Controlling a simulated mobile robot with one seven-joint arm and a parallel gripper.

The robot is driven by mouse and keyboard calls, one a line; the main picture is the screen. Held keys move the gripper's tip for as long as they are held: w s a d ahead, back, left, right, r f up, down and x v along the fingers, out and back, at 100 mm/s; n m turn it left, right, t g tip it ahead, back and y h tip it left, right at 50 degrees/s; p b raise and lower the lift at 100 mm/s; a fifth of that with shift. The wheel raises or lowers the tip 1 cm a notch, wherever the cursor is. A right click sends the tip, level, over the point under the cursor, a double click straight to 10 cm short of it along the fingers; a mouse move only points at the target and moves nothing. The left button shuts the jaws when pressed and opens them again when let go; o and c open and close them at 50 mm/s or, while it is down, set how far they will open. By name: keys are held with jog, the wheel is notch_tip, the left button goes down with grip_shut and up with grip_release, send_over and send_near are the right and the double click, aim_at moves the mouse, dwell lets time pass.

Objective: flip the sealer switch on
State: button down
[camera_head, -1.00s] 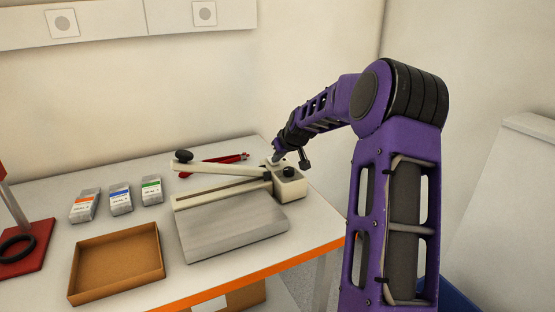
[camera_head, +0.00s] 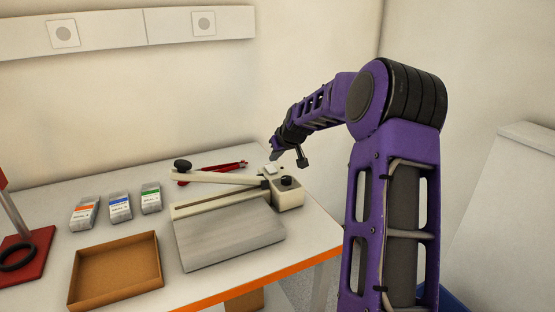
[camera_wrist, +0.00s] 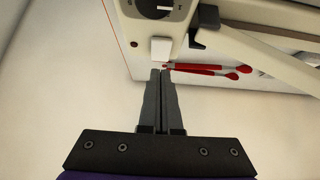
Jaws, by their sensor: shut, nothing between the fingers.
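The sealer (camera_head: 290,198) stands on the table, with a long pale arm angled across its top and a grey plate in front. A round black knob (camera_head: 286,181) sits on its housing; the knob also shows in the wrist view (camera_wrist: 153,8). The white switch (camera_head: 270,169) is at the back of the housing; in the wrist view the switch (camera_wrist: 160,49) lies just beyond my fingertips. I cannot tell its on or off position. My gripper (camera_head: 274,156) is shut and empty, just above and behind the switch. Its closed fingers (camera_wrist: 161,72) point at the switch.
A red-handled tool (camera_head: 225,168) lies behind the sealer. Three small labelled packs (camera_head: 120,206) and an open brown tray (camera_head: 117,272) are to the left. A red stand base (camera_head: 30,258) is at the far left. The wall is close behind the table.

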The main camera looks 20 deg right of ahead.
jog(key=s+v, duration=0.1)
jog(key=v, duration=1)
jog(key=shift+f, duration=0.25)
jog(key=shift+d, duration=0.1)
